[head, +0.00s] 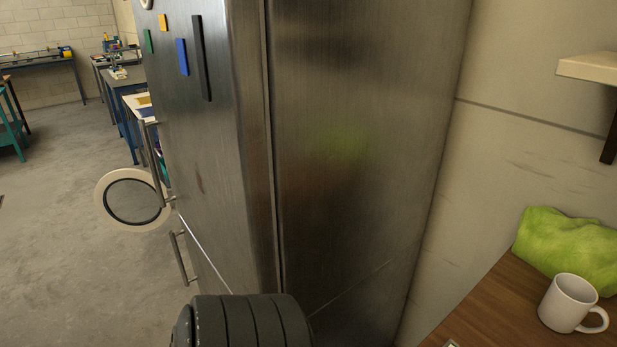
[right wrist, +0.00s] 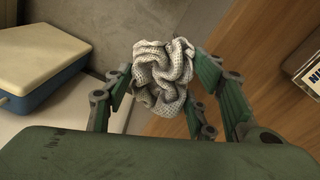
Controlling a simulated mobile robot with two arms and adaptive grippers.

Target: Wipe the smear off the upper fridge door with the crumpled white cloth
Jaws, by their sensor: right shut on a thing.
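The steel fridge's upper door (head: 215,130) is on the fridge's left-hand face in the head view. A small reddish-brown smear (head: 199,184) shows on it, below the magnets. The crumpled white cloth (right wrist: 162,70) shows in the right wrist view as a bunched, knitted-looking wad. My right gripper (right wrist: 165,88) is shut on the cloth, with green fingers on both sides of it. Neither the cloth nor my right gripper shows in the head view, so their distance from the smear cannot be told. My left gripper is not in view.
Bar handles (head: 151,165) stick out from the fridge front. A white mug (head: 571,303) and a lime-green cloth-like bundle (head: 568,248) are on a wooden surface (head: 487,310) at right. A blue box with a cream lid (right wrist: 50,68) is beside the right gripper. Concrete floor lies open at left.

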